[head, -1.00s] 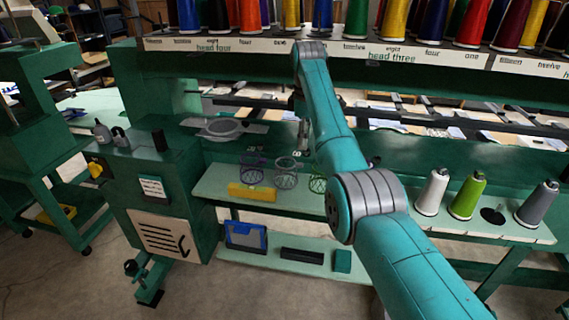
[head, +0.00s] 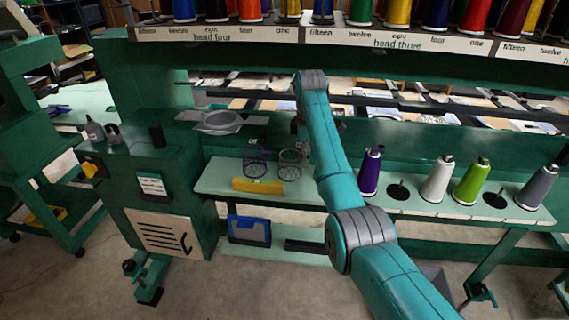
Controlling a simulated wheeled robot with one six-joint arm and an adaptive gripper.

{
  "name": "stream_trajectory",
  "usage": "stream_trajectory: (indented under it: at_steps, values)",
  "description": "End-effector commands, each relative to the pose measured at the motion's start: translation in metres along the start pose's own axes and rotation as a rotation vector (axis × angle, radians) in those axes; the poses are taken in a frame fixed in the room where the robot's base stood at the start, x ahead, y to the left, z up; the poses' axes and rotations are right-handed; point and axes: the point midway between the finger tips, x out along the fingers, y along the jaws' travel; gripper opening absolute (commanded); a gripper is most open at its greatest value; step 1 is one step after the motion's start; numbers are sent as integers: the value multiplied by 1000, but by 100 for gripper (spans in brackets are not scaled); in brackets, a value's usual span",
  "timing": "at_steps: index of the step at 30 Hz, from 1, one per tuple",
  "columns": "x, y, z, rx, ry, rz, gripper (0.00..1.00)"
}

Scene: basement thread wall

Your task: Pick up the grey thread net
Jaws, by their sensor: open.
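The grey thread net (head: 290,163) is a small open mesh cylinder. It stands on the pale green shelf (head: 222,176) of the machine, just right of a purple net (head: 254,164). My arm passes close to its right side. My gripper (head: 297,126) hangs above the grey net, pointing down and apart from it. It is small and partly hidden behind my forearm. It is open, and nothing shows in it.
A yellow box (head: 257,186) lies in front of the nets. A purple cone (head: 370,171), a white cone (head: 437,179) and a green cone (head: 470,181) stand right of my arm. A blue bin (head: 249,230) sits on the lower shelf. A thread rack runs above.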

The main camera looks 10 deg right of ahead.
Motion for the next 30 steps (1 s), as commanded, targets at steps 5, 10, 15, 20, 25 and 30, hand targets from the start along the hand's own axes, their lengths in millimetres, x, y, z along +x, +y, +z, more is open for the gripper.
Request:
stream_trajectory:
  at_steps: [5,10,15,20,25,30]
  values:
    - [6,-1,3,-1,0,1,50]
    - [6,-1,3,-1,0,1,45]
    - [6,-1,3,-1,0,0,3]
    - [6,-1,3,-1,0,0,3]
    - [5,-1,3,-1,0,0,3]
    - [-6,1,-3,-1,0,1,3]
